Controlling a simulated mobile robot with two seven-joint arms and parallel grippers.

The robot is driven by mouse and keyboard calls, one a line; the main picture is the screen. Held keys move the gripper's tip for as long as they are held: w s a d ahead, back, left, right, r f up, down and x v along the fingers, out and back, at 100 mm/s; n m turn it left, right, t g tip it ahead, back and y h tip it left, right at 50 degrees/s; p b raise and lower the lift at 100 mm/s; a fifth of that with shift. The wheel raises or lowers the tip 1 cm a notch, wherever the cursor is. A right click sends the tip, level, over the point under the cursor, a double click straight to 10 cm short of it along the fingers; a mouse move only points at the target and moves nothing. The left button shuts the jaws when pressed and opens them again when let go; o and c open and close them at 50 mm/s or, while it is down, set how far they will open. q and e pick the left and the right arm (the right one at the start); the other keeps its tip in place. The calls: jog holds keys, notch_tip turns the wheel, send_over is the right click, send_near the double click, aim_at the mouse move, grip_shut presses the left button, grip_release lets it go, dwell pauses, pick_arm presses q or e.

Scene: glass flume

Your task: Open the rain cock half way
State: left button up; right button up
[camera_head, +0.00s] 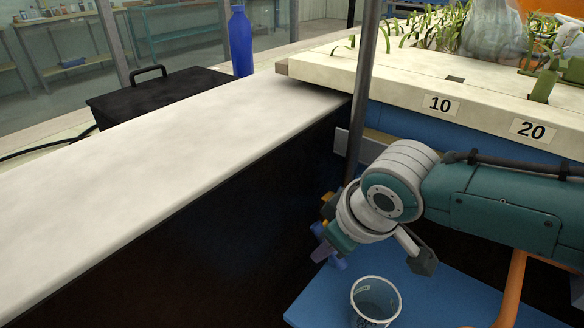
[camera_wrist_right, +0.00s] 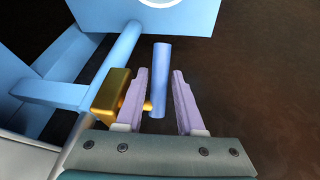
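The rain cock shows in the right wrist view as a brass body (camera_wrist_right: 112,92) beside a light blue pipe (camera_wrist_right: 118,58), with a blue bar handle (camera_wrist_right: 161,75). My right gripper (camera_wrist_right: 160,88) is open, its two purple fingers on either side of the handle. The handle lies nearer the left finger; I cannot tell whether they touch. In the head view, my right gripper (camera_head: 320,240) points down and left beside the dark upright post, and a bit of the brass body (camera_head: 327,199) shows behind it. My left gripper is in neither view.
A clear bucket (camera_head: 376,300) stands on a blue surface (camera_head: 440,295) below my right arm. A dark post (camera_head: 364,80) rises close to the wrist. A pale ledge (camera_head: 150,150) runs along the left. A numbered pale bench top (camera_head: 420,82) with plants is behind.

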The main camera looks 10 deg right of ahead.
jog(key=p+v, duration=0.4)
jog(key=v, duration=0.5)
jog(key=shift+r+p, duration=0.15)
jog(key=shift+p, duration=0.15)
jog(key=shift+s, duration=0.1)
